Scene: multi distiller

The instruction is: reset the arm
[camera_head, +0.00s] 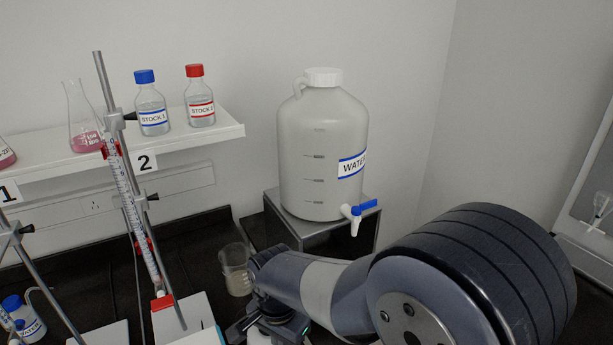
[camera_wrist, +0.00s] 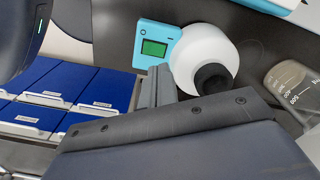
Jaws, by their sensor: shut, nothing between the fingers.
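My arm reaches across the lower right of the head view, over the dark bench. My gripper shows in the wrist view (camera_wrist: 155,85) as two grey fingers close together, shut and empty. The fingertips are beside a white round item with a black top (camera_wrist: 210,62) and below a teal device with a green screen (camera_wrist: 155,46). I cannot tell whether they touch either.
A glass beaker (camera_head: 235,270) stands left of my arm. A large water carboy (camera_head: 322,150) with a blue-handled tap sits on a metal stand (camera_head: 285,230) behind it. A burette (camera_head: 128,195) on a stand is at left. Blue boxes (camera_wrist: 92,85) fill the wrist view's left.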

